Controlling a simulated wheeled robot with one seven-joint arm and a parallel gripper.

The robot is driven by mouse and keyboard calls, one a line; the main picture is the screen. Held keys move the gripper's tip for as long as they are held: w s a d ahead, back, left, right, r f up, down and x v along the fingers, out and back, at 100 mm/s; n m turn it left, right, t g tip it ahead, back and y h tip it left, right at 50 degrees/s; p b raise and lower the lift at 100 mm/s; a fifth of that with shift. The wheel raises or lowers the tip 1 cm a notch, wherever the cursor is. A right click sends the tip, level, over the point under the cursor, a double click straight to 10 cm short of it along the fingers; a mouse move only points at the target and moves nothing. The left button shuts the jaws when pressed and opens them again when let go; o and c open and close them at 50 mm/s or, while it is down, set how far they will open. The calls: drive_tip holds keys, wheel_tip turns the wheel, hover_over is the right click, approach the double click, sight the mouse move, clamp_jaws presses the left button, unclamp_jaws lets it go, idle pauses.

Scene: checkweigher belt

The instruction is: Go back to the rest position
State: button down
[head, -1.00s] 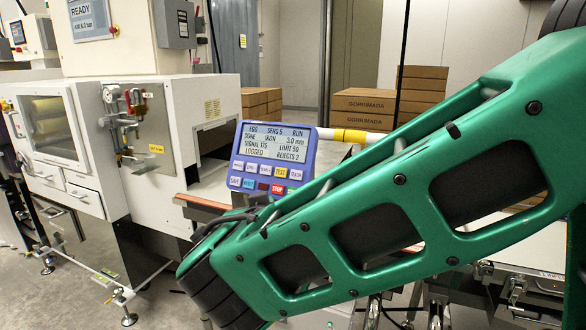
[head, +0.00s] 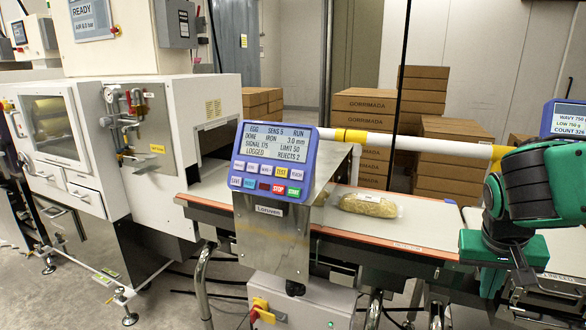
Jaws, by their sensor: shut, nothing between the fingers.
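My arm, green with black joints, is folded at the right edge of the head view. My gripper (head: 490,288) hangs below the green wrist block, in front of the right part of the conveyor. It looks shut and empty, though its fingertips are small and partly hard to make out. A clear bag of yellowish grain (head: 368,205) lies on the conveyor belt (head: 425,215), to the left of my gripper and apart from it.
A blue control panel (head: 272,160) stands on a metal housing (head: 270,235) in front of the belt. A white cabinet machine (head: 190,100) is at the left. A second blue display (head: 566,120) is behind my arm. Cardboard boxes (head: 365,105) are stacked behind the belt.

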drive_tip(key=s+d+g+y, duration=0.1)
drive_tip(key=s, duration=0.7)
drive_tip(key=s+f+m+g+y, duration=0.1)
drive_tip(key=s+y, duration=0.1)
drive_tip(key=s, duration=0.6)
drive_tip(key=shift+d+f+g, duration=0.25)
drive_tip(key=shift+d+g, duration=0.05)
drive_tip(key=shift+d, duration=0.1)
